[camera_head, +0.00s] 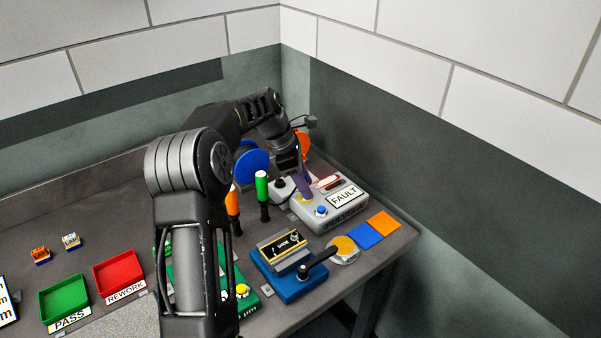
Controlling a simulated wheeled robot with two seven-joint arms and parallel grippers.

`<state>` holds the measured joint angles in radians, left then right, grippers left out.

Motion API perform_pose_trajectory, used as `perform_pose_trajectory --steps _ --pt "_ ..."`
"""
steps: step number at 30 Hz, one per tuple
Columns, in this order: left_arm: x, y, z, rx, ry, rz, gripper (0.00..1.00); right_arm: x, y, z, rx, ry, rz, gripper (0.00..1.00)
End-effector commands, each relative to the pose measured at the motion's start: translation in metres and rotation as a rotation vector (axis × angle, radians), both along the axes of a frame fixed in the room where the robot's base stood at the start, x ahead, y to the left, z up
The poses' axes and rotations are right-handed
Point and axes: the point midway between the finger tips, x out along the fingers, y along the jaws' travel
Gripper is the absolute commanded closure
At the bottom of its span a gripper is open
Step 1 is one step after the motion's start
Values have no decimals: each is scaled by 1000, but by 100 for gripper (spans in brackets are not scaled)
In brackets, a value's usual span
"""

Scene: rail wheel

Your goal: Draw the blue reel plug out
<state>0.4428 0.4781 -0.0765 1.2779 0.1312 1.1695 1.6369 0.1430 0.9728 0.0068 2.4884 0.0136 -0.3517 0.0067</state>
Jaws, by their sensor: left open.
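The blue reel (252,166) shows as a blue disc at the back of the bench, partly behind my arm. I cannot clearly make out its plug; the area is small and partly covered by my gripper. My left gripper (304,190) is open, pointing down at the left end of the grey FAULT box (345,208). Its fingertips are close to a yellow spot on the box top; I cannot tell whether they touch. A blue round part (321,210) sits on the box just right of and in front of the fingers. My right gripper is not in view.
An orange reel (304,145) stands behind my gripper. Green-handled (262,187) and orange-handled (233,201) tools stand upright left of it. A blue fixture (287,286) with a black lever is in front. Green (64,298) and red (119,272) trays lie left. Walls close the back and right.

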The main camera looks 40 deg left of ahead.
Motion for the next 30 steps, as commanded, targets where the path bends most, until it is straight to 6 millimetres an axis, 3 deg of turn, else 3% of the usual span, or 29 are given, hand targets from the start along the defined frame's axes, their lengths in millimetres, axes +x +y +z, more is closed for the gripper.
perform_pose_trajectory --steps 9,23,30 --pt "1 -1 -2 1 -1 0 61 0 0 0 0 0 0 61" --pt "1 -1 -2 1 -1 0 98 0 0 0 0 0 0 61" --pt "1 -1 -2 1 -1 0 100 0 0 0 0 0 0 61"
